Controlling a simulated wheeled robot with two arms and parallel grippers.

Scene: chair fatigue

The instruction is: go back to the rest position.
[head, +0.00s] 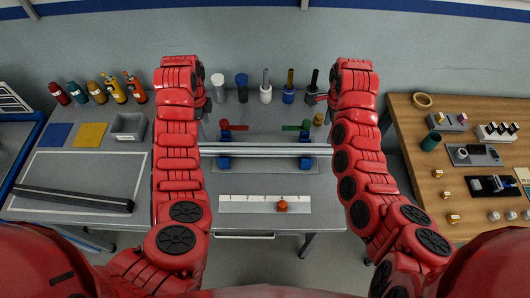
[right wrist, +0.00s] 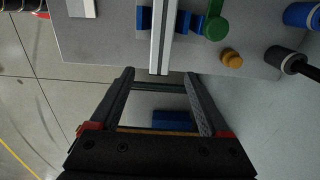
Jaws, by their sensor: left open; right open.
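My two red arms reach forward over the grey bench in the head view. My left gripper (head: 204,103) is at the far end of the left arm, near the left end of a silver rail; it is small and partly hidden by the arm. My right gripper (head: 319,98) is near the rail's right end. In the right wrist view, the right gripper (right wrist: 160,83) has its fingers spread with nothing held. The end of the silver rail (right wrist: 163,38) shows just past its fingertips. The rail (head: 265,150) lies across blue supports (head: 306,163).
A white scale strip (head: 250,204) with an orange knob (head: 282,206) lies in front. Bottles and upright tools line the back. A dark bar (head: 72,199) lies left. A wooden table (head: 455,180) with small parts stands right.

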